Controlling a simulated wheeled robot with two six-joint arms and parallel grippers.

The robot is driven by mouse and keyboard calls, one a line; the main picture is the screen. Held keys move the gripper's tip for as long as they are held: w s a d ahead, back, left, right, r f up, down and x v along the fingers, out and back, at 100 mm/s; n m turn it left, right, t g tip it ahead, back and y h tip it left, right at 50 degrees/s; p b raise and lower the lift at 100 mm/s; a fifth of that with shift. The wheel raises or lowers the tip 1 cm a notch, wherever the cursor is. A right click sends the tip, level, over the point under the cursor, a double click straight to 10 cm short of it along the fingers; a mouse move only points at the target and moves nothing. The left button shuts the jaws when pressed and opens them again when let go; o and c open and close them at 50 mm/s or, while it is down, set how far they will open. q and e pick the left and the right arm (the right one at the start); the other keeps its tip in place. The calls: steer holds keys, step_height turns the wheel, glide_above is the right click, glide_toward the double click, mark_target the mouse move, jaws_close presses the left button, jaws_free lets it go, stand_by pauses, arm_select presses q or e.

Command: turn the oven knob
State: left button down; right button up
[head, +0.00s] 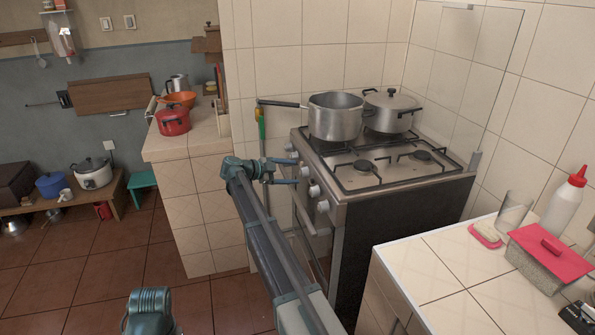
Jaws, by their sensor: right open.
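The stove (390,175) stands against the tiled wall, with a row of several pale round oven knobs (314,191) along its front panel. My right gripper (295,171) is at the left of this panel, its two fingers apart and pointing right. The fingertips are close to a knob (305,170) in the middle of the row. I cannot tell whether they touch it or stand on both sides of it. The oven door handle (308,222) is below the knobs, partly hidden by my right arm. Of my left arm only a joint shows at the bottom edge.
The saucepan's handle points left above the knobs. A tiled counter (430,272) at the lower right holds a red-lidded box (550,250) and a bottle (563,205). Open floor lies left.

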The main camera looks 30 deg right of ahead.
steer(key=p+v, duration=0.2)
steer(key=v, duration=0.8)
steer(key=shift+p, duration=0.4)
jaws_close()
stand_by(1.1)
